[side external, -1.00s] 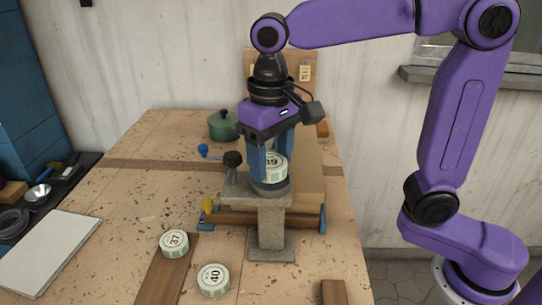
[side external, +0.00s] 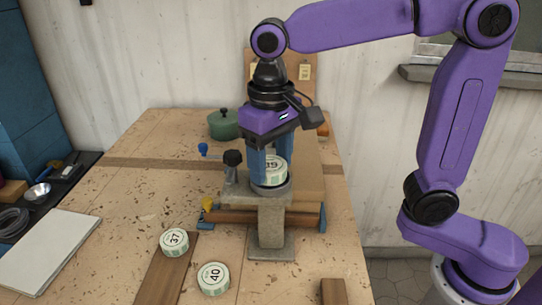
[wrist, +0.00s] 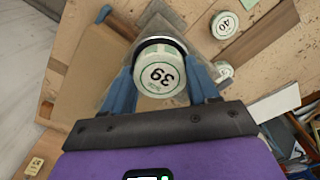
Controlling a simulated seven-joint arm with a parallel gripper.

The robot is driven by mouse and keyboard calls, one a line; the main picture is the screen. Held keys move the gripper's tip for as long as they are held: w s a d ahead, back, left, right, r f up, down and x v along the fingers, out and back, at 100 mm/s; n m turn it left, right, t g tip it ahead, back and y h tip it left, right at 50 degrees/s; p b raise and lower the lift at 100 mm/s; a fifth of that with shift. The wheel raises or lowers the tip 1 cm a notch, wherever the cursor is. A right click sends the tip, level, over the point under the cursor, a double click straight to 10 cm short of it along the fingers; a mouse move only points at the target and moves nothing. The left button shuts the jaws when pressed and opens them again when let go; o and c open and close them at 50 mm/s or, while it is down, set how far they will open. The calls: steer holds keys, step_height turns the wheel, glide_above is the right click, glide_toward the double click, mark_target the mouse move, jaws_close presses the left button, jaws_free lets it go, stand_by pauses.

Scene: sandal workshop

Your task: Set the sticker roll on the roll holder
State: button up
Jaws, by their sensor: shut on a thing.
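The sticker roll (side external: 274,172), pale with a green edge and marked 39, is between the blue fingers of my gripper (side external: 268,177), which is shut on it. In the wrist view the roll (wrist: 160,76) shows its numbered face, with a finger on each side. The grey roll holder (side external: 271,222) stands on the bench, with a round seat at its top. The roll is upright and low at this seat. The fingers hide part of its lower edge, so I cannot tell whether it rests fully on the seat.
Two similar rolls, marked 37 (side external: 174,242) and 40 (side external: 213,279), lie at the front left near a wooden strip (side external: 166,272). A dark-knobbed clamp (side external: 232,158) stands close left of the holder. A green pot (side external: 223,125) is behind. The bench's left middle is clear.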

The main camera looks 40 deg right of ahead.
mark_target(271, 164)
steer(key=shift+f, duration=0.35)
steer(key=o, duration=0.8)
steer(key=shift+r, duration=5.5)
steer(key=shift+f, duration=0.1)
steer(key=s+d+f+n, duration=0.3)
steer(key=s+d+f, duration=0.2)
steer(key=s+f, duration=0.1)
steer(key=s+d+f+n, duration=0.4)
steer(key=s+d+f, duration=0.1)
steer(key=s+f, duration=0.1)
steer(key=s+d+f+n, duration=0.4)
steer(key=s+d+f, duration=0.2)
steer(key=f, duration=0.2)
steer(key=shift+s, duration=0.1)
